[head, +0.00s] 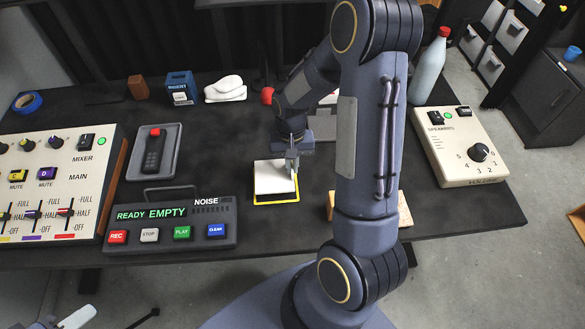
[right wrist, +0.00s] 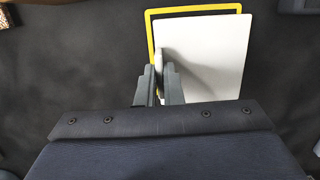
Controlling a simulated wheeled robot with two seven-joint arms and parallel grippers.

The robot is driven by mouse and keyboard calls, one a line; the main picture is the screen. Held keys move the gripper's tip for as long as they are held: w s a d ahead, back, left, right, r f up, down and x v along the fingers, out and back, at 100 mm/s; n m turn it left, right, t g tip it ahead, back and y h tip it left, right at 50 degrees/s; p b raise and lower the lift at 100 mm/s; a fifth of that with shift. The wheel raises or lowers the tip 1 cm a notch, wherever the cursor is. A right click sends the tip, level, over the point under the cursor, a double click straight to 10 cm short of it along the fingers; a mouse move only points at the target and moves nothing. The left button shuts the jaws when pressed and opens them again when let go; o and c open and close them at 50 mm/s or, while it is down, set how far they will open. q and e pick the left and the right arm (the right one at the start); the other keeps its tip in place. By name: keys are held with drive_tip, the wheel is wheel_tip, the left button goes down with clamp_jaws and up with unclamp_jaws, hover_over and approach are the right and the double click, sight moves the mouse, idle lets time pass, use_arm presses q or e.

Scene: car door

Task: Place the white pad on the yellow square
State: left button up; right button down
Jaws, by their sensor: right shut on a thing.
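The flat white pad (head: 270,177) is at the front middle of the black table, over the yellow square (head: 277,203). My right gripper (head: 292,165) is above the pad's right part in the head view, shut on a small upright grip on it. In the right wrist view, my right gripper (right wrist: 160,78) is at the left edge of the white pad (right wrist: 210,62). The pad covers most of the yellow square (right wrist: 195,9), whose outline shows along the top and left. The pad is offset to the right and downward there. I cannot tell whether it touches the table.
A READY EMPTY recorder box (head: 185,226) stands left of the square, with a handset in a tray (head: 153,152) behind it. A mixer panel (head: 58,180) is far left. A speaker box (head: 462,150) and a bottle (head: 430,68) stand right. My arm hides the middle right.

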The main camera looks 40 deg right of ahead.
drive_tip(key=shift+f, duration=1.15)
drive_tip(key=shift+s, duration=0.1)
drive_tip(key=shift+f, duration=0.15)
drive_tip(key=c, duration=1.6)
unclamp_jaws()
drive_tip(key=shift+o, duration=0.2)
